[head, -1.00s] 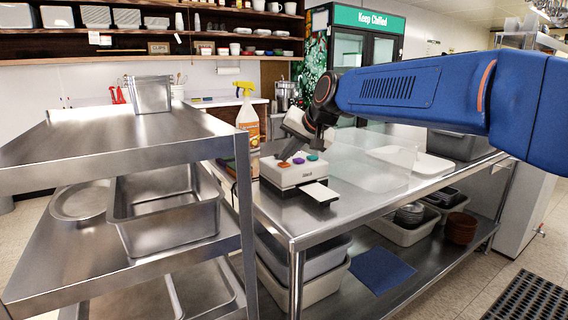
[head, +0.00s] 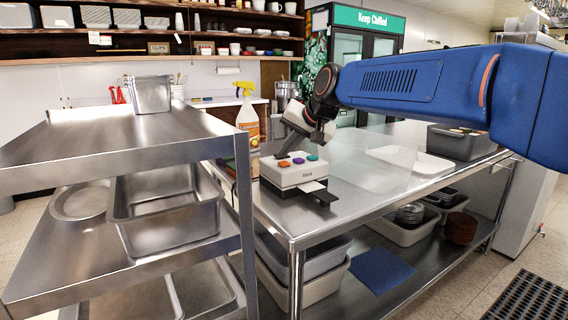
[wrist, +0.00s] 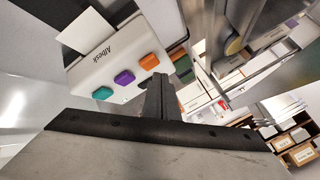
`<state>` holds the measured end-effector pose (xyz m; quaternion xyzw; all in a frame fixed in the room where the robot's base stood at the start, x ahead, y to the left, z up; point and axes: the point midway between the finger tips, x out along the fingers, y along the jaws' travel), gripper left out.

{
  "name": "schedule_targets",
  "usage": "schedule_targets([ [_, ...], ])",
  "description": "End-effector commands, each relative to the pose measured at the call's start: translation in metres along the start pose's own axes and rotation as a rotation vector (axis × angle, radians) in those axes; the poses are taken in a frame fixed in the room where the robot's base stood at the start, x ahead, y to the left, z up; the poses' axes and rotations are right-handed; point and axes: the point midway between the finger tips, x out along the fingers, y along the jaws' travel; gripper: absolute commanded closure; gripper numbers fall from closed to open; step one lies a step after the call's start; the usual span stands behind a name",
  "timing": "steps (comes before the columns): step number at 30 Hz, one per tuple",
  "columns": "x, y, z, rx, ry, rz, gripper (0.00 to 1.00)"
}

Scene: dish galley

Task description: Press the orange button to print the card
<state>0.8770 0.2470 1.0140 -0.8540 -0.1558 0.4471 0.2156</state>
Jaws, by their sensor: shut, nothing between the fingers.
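The card printer (head: 290,177) is a white box on the steel table. Its top carries an orange button (head: 284,163), a purple button (head: 299,161) and a teal button (head: 313,157). A white card (head: 312,186) sticks out at its front over a dark tray (head: 324,197). My gripper (head: 281,153) is shut and empty, with its tips just above the orange button, apart from it. In the wrist view the shut fingers (wrist: 159,88) are beside the orange button (wrist: 149,62), and the white card (wrist: 86,31) shows at the printer's front.
A spray bottle (head: 247,122) stands behind the printer. A steel cart (head: 110,140) with pans is at the left. The table's front corner is clear.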

Motion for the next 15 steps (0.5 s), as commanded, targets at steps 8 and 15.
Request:
schedule_targets([
  [8,-0.001,0.0,0.0,0.0,0.0,0.0,1.0],
  [15,-0.012,-0.009,-0.009,-0.001,0.001,0.0,1.0],
])
